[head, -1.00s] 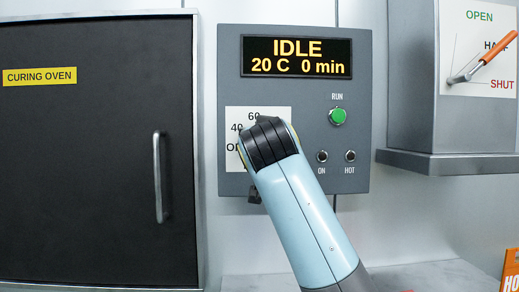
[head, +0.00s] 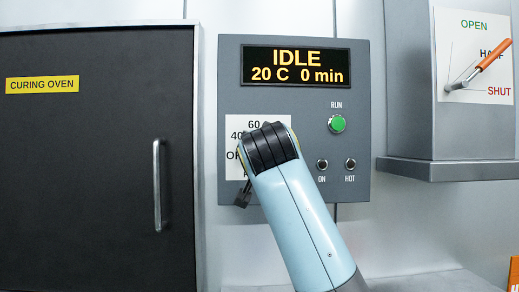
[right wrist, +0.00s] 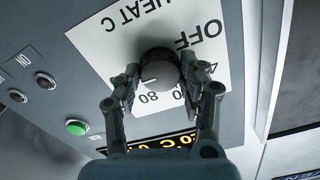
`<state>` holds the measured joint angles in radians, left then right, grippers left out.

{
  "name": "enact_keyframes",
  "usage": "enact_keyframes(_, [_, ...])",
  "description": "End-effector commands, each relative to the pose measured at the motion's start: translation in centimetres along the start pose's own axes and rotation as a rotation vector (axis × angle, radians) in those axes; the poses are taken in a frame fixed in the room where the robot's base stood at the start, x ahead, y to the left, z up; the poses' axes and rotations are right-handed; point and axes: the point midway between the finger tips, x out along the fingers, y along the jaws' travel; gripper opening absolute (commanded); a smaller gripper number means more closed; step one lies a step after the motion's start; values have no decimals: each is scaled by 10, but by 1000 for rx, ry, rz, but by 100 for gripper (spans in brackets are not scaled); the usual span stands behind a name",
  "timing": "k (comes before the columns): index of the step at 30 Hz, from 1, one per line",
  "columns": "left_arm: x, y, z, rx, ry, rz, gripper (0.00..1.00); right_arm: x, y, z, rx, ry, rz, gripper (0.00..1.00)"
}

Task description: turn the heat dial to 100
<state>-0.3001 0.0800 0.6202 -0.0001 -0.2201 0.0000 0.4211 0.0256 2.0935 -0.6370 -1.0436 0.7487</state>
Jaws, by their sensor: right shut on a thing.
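The heat dial (right wrist: 160,73) is a dark round knob with a grey face and a white pointer line, seen upside down in the right wrist view. My right gripper (right wrist: 159,78) is shut on it, one finger on each side. The pointer faces the lower left of that view, near the numbers by the 80 mark; the exact setting is hard to read. In the head view my right arm hides the dial, and part of the right gripper (head: 243,194) shows below the wrist. The white dial plate (head: 235,122) shows around the wrist. My left gripper is not in view.
The control panel (head: 350,190) has a display (head: 296,67) reading IDLE, 20 C, 0 min, a green RUN button (head: 337,123), and ON and HOT lamps. A curing oven door (head: 90,180) with a handle (head: 158,185) stands left. An orange-handled lever (head: 488,60) is at upper right.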

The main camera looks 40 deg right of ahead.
Motion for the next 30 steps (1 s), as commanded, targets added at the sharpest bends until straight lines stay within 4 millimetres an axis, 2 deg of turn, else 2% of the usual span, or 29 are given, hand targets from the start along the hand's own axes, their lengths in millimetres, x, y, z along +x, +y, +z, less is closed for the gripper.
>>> enact_keyframes(1, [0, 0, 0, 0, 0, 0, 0, 0, 1, 4, -1, -9, 3, 43])
enact_keyframes(6, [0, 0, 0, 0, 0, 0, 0, 0, 0, 2, -1, -6, 2, 65])
enact_keyframes(16, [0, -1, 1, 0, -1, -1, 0, 0, -1, -3, 0, 0, 0, 66])
enact_keyframes(20, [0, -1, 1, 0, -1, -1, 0, 0, -8, -21, 2, 3, -1, 66])
enact_keyframes(24, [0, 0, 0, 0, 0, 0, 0, 0, -19, -49, 3, 4, -2, 66])
enact_keyframes(30, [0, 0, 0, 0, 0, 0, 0, 0, -31, -80, 2, 0, 0, 66])
